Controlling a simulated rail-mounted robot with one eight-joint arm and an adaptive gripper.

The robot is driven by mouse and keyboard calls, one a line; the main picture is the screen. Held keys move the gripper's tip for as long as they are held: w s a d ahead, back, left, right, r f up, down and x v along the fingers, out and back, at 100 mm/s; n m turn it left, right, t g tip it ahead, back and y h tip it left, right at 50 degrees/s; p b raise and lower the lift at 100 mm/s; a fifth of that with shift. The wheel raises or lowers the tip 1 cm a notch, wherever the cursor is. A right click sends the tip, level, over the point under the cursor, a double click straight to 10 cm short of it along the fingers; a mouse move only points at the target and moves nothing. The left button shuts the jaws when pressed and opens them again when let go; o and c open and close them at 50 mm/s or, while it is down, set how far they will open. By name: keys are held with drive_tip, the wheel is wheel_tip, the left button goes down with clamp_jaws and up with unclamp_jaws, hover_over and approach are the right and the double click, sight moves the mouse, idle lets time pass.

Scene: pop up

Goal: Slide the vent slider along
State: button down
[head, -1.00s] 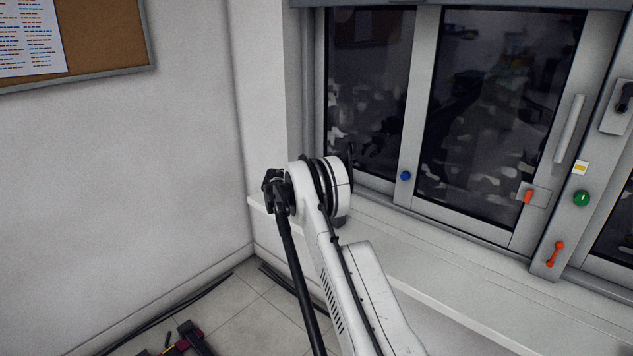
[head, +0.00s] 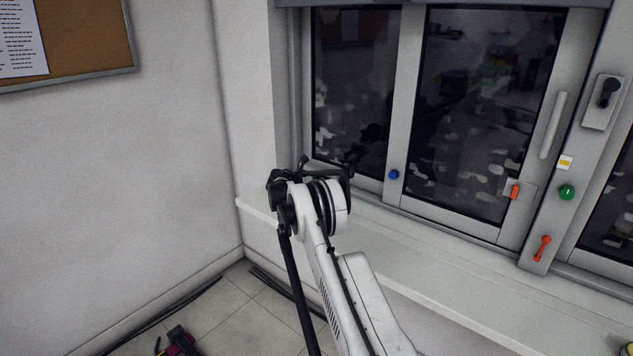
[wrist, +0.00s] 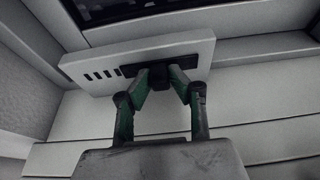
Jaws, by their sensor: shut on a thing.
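The vent is a pale plate in the wrist view (wrist: 207,47), low on the window frame, with several dark slots toward its left end. Its black slider (wrist: 158,71) sits in a dark track right of the slots. My gripper (wrist: 161,76) is shut on the slider's knob, one green-sided finger on each side. The fingers partly cover the knob and track. In the head view my arm's wrist joint stands in front of the window's lower left corner; the vent and fingertips are hidden there.
A white sill (head: 430,272) runs below the window (head: 465,120). To the right are a blue button (head: 394,174), an orange latch (head: 515,191), a green button (head: 567,192) and an orange lever (head: 542,248). A wall (head: 150,150) closes off the left.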

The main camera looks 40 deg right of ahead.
drive_tip(key=shift+w+a+b, duration=0.2)
drive_tip(key=shift+w+b, duration=0.2)
drive_tip(key=shift+w, duration=0.4)
drive_tip(key=shift+w+a+b, duration=0.15)
drive_tip(key=shift+w+b, duration=0.2)
drive_tip(key=shift+w, duration=0.4)
drive_tip(key=shift+w+f+b, duration=0.1)
drive_tip(key=shift+w+b, duration=0.4)
drive_tip(key=shift+b, duration=0.55)
drive_tip(key=shift+w+a+b, duration=0.2)
drive_tip(key=shift+w+b, duration=0.55)
drive_tip(key=shift+b, duration=1.35)
drive_tip(key=c, duration=1.5)
unclamp_jaws()
drive_tip(key=shift+a, duration=0.2)
drive_tip(key=v, duration=1.1)
drive_tip(key=shift+a+r, duration=0.3)
